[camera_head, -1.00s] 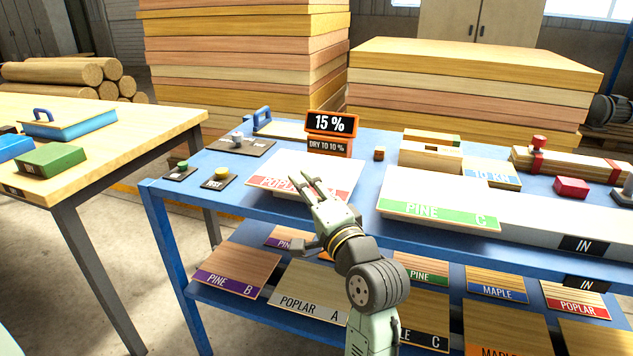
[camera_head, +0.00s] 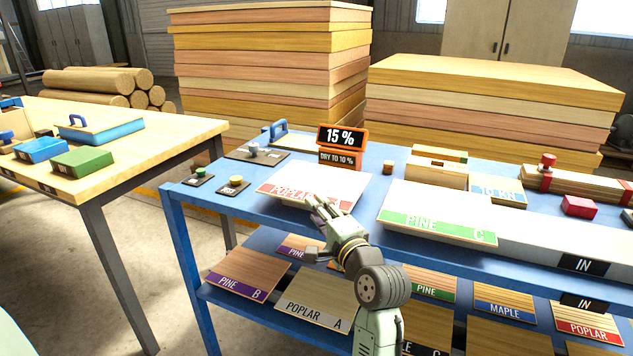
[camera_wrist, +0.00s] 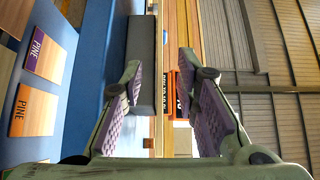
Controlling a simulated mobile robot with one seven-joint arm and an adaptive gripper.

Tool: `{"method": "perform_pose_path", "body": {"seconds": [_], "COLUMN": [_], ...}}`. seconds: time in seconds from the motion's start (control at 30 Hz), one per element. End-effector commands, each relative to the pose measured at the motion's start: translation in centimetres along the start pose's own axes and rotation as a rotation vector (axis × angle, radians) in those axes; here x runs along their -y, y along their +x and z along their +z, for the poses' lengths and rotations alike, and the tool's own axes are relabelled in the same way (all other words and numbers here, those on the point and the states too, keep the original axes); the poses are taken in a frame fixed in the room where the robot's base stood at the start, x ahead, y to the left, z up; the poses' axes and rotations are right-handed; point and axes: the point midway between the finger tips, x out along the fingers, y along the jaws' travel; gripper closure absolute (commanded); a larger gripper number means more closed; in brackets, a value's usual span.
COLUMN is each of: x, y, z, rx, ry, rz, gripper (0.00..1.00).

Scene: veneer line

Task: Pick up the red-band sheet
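The red-band sheet (camera_head: 312,181), pale with a red front band lettered POPLAR, lies on the blue bench top in front of the 15 % sign. My gripper (camera_head: 322,203) is at the sheet's front edge, right of the band's middle, and covers part of the lettering. In the wrist view my gripper (camera_wrist: 160,95) has its two fingers spread apart.
The green-band PINE C sheet (camera_head: 440,208) lies close on the right. The orange-framed sign (camera_head: 342,138) stands behind. Two small buttons (camera_head: 235,183) are at the left. A lower shelf of labelled sheets (camera_head: 315,299) is below the bench top.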

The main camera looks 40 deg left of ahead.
Motion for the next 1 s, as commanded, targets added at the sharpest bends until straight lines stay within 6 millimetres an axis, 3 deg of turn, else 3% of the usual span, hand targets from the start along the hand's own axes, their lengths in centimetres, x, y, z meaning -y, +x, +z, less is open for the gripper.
{"method": "perform_pose_path", "body": {"seconds": [0.3,0.57,1.0], "x": [0.1,0.0,0.0], "y": [4.3,4.6,4.6], "z": [-0.2,-0.3,-0.3], "rx": [0.002,0.0,0.0], "ry": [0.0,0.0,0.0], "rz": [0.002,0.0,0.0], "gripper": [0.72,0.72,1.0]}}
